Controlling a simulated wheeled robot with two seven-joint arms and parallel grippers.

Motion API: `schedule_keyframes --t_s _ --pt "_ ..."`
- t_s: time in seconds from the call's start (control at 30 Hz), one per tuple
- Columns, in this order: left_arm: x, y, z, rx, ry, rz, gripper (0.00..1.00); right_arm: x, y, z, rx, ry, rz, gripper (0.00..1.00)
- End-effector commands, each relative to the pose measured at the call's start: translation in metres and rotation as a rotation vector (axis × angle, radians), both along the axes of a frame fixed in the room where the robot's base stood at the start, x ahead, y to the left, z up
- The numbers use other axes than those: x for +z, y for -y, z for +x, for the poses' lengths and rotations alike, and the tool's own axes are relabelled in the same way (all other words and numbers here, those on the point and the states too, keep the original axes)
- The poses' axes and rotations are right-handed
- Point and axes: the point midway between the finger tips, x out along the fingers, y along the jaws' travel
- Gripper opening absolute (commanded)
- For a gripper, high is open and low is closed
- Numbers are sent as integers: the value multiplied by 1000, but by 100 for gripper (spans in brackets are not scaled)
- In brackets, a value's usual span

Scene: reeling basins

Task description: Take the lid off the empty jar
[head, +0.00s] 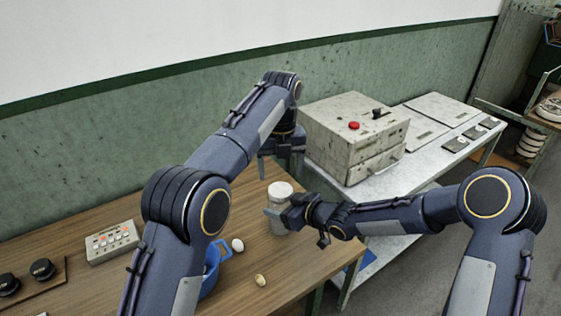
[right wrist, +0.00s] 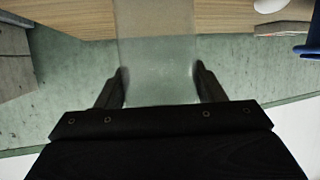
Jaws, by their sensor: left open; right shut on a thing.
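A jar (head: 279,215) with a pale round lid (head: 280,189) stands upright at the right part of the wooden table. My right gripper (head: 275,213) is shut on the jar's side, below the lid. In the right wrist view the jar's translucent body (right wrist: 157,60) fills the space between the two fingers (right wrist: 160,88); its lid cannot be made out there. My left gripper (head: 280,165) is open, fingers pointing down, above and just behind the lid, apart from it. Whether the jar is empty cannot be told.
A blue pot (head: 211,268) is partly hidden by my left arm. A white egg-like thing (head: 238,245) and a yellowish one (head: 260,281) lie near it. A button panel (head: 112,242) and dark knobs (head: 42,268) are at left. A grey machine (head: 350,135) stands on a metal bench behind.

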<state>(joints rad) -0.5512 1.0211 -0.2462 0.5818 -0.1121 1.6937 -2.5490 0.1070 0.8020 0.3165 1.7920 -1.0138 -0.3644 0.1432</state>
Motion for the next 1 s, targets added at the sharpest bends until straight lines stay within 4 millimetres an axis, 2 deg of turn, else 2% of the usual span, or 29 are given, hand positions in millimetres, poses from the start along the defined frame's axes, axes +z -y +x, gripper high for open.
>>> schedule_keyframes --t_s 0.1,0.33,0.5,0.77,1.0 --pt "-20 0 -1 1 -4 2 75 0 0 0 0 0 0 0" --pt "-51 0 -1 2 -2 1 75 0 0 0 0 0 0 0" --pt "-60 0 -1 3 0 0 75 0 0 0 0 0 0 0" --pt "-61 0 0 3 1 0 75 0 0 0 0 0 0 0" --pt "-61 0 0 4 0 0 44 0 0 0 0 0 0 0"
